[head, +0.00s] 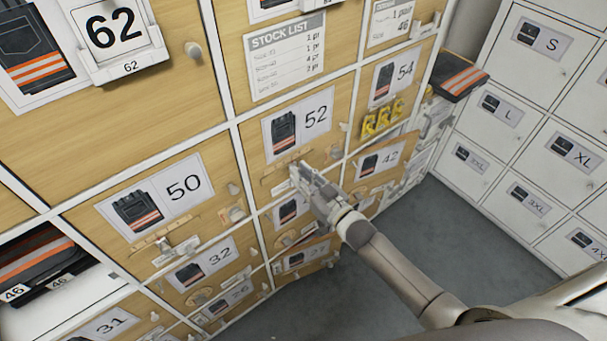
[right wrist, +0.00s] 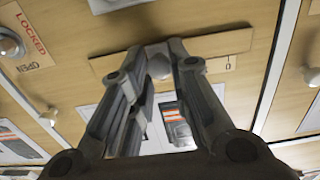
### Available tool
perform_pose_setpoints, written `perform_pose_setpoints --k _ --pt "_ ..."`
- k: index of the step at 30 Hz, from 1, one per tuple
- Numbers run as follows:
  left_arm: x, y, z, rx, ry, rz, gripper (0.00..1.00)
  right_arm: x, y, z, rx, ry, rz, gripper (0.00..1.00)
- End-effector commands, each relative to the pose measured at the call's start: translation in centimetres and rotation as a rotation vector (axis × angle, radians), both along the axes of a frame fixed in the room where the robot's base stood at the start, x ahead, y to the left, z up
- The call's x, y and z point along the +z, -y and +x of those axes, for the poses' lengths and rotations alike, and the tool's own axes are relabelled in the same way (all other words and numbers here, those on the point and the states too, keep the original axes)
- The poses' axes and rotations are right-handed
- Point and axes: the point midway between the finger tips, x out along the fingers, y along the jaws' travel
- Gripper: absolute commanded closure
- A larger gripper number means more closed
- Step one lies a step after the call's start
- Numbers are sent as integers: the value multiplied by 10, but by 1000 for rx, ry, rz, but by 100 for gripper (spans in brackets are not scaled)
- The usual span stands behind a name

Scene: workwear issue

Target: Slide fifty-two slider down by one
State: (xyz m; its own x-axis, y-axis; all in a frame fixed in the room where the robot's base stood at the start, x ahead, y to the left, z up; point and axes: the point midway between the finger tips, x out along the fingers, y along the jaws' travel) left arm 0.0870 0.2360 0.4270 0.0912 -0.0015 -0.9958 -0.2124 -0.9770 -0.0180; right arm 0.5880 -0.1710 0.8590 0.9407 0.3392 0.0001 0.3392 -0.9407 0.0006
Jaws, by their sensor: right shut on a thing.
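The door marked 52 (head: 316,117) is a wooden locker door with a label showing dark trousers with orange stripes. Its slider is a light wooden strip (head: 279,169) below the label; the strip also shows in the right wrist view (right wrist: 232,44). My right gripper (head: 300,172) reaches in from the lower right to this slider. In the right wrist view, my right gripper (right wrist: 164,54) is shut on a pale round knob (right wrist: 160,67) in front of the strip. The gripper hides part of the slider in the head view. My left gripper is not in view.
Door 50 (head: 183,187) is at the left and door 42 (head: 390,155) at the right. Small knobs, such as one by 62 (head: 193,49), stick out from the doors. A LOCKED/OPEN plate (right wrist: 27,38) is beside the strip. Grey floor (head: 470,235) is clear at the right.

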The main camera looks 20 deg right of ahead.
Motion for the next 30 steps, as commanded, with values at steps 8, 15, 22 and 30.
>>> perform_pose_setpoints --k 8,15,22,30 --pt "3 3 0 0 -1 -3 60 -1 -21 -8 2 -3 1 100" --pt "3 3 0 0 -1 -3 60 -1 -21 -8 3 -1 1 67" --pt "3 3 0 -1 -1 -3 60 -1 -21 -8 2 -1 1 60" --pt "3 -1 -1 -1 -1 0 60 -1 -17 -16 2 -1 1 60"
